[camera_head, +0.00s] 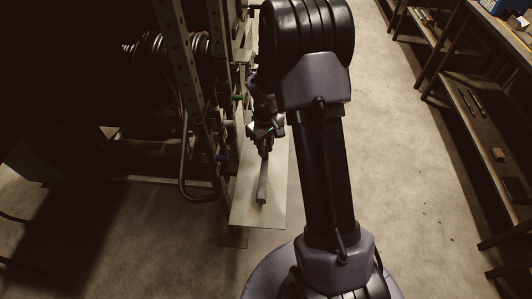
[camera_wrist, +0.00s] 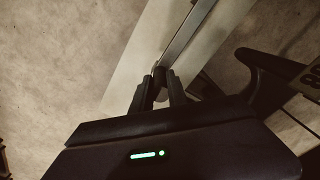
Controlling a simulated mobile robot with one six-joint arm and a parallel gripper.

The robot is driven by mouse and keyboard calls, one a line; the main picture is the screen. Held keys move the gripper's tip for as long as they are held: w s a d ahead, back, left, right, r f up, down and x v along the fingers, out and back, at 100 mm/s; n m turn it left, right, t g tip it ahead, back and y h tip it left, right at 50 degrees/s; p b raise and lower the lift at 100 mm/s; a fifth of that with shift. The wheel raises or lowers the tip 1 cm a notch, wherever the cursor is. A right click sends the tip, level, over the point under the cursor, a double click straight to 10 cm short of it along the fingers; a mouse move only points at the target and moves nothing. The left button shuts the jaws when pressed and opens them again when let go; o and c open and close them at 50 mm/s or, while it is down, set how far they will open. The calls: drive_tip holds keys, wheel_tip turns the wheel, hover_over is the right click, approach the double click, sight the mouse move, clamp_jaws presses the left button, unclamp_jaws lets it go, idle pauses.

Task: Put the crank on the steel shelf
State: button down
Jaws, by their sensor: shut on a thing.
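The crank (camera_head: 262,186) is a long grey metal bar with a squarish end, and it hangs or lies over the pale steel shelf (camera_head: 244,207). My gripper (camera_head: 266,149) is shut on its far end, beside the rack. In the wrist view the fingers (camera_wrist: 164,78) close on the crank (camera_wrist: 186,34), which runs away up and to the right over the shelf (camera_wrist: 128,78). I cannot tell whether the crank touches the shelf. The gripped end is partly hidden by the fingers.
A dark hose loop (camera_head: 186,190) hangs by the shelf's left side. Workbenches (camera_head: 490,125) with small items line the right. The concrete floor between is clear.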

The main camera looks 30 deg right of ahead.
drive_tip(key=shift+w+d+f, duration=0.1)
drive_tip(key=shift+w+d, duration=0.2)
drive_tip(key=shift+w, duration=0.1)
drive_tip(key=shift+w+d+f+b, duration=0.1)
drive_tip(key=shift+f+b, duration=0.35)
drive_tip(key=shift+f, duration=0.4)
drive_tip(key=shift+w+d+f+b, duration=0.1)
drive_tip(key=shift+f+b, duration=0.3)
drive_tip(key=shift+f, duration=0.45)
drive_tip(key=shift+f, duration=0.25)
drive_tip(key=c, duration=1.3)
unclamp_jaws()
drive_tip(key=shift+r, duration=0.1)
drive_tip(key=shift+r, duration=0.1)
